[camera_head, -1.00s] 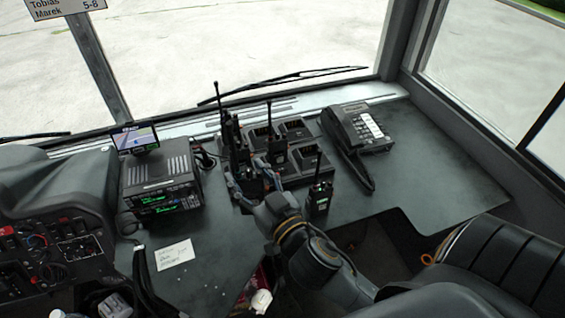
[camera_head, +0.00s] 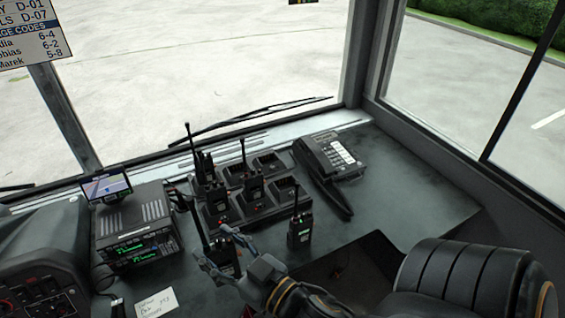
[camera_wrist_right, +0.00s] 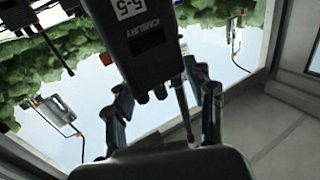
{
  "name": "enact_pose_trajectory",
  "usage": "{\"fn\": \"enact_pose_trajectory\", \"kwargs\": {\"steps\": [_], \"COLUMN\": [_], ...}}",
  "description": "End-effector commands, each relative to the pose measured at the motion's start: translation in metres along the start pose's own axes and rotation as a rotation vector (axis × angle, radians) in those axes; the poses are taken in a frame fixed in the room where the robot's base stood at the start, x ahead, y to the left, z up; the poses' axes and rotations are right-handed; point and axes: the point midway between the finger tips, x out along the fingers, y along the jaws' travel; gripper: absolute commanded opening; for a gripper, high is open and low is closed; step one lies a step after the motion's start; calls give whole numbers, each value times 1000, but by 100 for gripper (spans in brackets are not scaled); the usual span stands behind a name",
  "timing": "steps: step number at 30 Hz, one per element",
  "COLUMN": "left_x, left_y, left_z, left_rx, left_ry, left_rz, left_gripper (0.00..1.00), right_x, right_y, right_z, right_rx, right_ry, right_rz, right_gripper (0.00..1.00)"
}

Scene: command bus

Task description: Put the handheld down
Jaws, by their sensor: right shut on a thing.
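My right gripper (camera_head: 219,251) is shut on a black handheld radio (camera_head: 226,260), in front of the charger's left part. The radio is upright with its antenna up. I cannot tell whether its base touches the desk. In the right wrist view the held handheld (camera_wrist_right: 142,42), with a "5-5" label, is at the top middle, beyond the fingers (camera_wrist_right: 163,108). A multi-slot charger (camera_head: 262,212) holds handhelds at its left (camera_head: 213,192) and middle (camera_head: 253,185); its right slots look empty. Another handheld (camera_head: 300,230) stands on the desk right of my gripper. My left gripper is not in view.
A radio unit (camera_head: 135,235) with a small screen (camera_head: 107,186) stands left, and a desk phone (camera_head: 325,157) at the back right. A paper note (camera_head: 156,303) lies at the front. The desk (camera_head: 400,195) is clear at right. A black seat (camera_head: 455,280) is front right.

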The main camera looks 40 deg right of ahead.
Motion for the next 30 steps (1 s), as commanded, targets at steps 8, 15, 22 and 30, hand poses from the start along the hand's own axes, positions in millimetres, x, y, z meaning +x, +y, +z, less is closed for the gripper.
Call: {"fn": "enact_pose_trajectory", "kwargs": {"steps": [8,15,22,30], "left_x": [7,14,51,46], "left_y": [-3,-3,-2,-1], "left_z": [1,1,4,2], "left_rx": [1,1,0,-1], "left_ry": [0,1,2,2], "left_rz": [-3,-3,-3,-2], "left_gripper": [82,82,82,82], "right_x": [-28,-24,9,67], "right_y": [-12,-13,-9,-2], "right_z": [-1,2,21,38], "right_rx": [2,1,-2,-1], "right_ry": [19,26,32,22], "right_rz": [-59,-65,-66,-61], "right_gripper": [0,0,0,0]}}
